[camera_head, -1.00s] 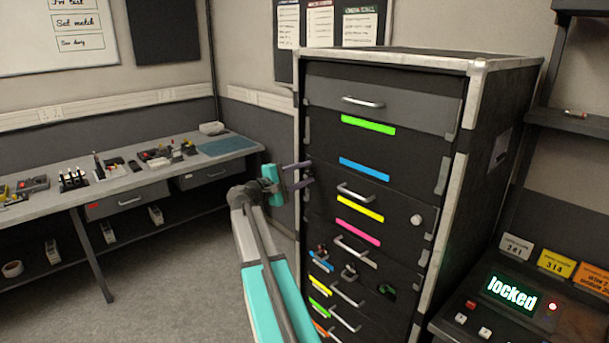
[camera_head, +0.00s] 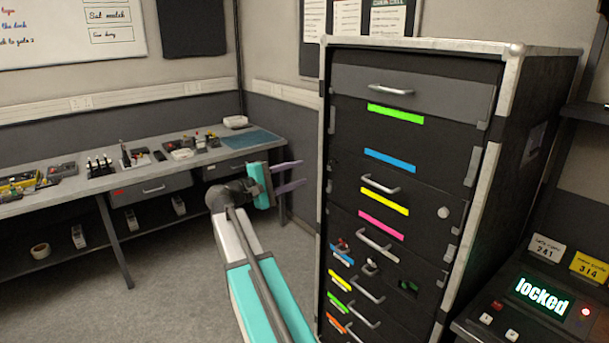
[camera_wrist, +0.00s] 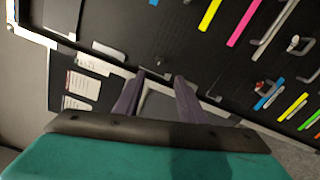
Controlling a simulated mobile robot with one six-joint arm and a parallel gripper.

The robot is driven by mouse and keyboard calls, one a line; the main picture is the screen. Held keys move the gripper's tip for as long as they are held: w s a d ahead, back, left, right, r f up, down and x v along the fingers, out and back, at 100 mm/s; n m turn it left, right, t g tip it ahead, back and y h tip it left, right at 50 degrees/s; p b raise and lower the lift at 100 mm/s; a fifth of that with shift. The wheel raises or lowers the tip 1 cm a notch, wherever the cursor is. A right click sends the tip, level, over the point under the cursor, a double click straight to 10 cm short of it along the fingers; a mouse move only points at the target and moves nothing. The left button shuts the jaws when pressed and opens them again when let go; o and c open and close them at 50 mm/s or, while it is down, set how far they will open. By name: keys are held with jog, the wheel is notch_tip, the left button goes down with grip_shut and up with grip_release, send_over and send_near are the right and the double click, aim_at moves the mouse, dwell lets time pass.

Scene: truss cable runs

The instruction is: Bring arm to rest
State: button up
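My gripper (camera_head: 290,174) is at the end of my teal and white arm, left of the tall black cabinet (camera_head: 345,120). Its two purple-grey fingers point right toward the cabinet's left edge, with a gap between them and nothing held. In the wrist view the fingers (camera_wrist: 160,82) stand apart and empty, with the cabinet front (camera_wrist: 180,35) beyond them. The cabinet has several drawers with metal handles and coloured strips. A drawer low in the cabinet has small items at its front (camera_head: 370,266).
A long workbench (camera_head: 75,200) with tools stands along the back wall at left. A console (camera_head: 540,297) at right reads "locked" beside a red light. Grey floor (camera_head: 170,290) is free between bench and cabinet.

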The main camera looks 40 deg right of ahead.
jog(key=shift+a, duration=0.35)
dwell(0.3)
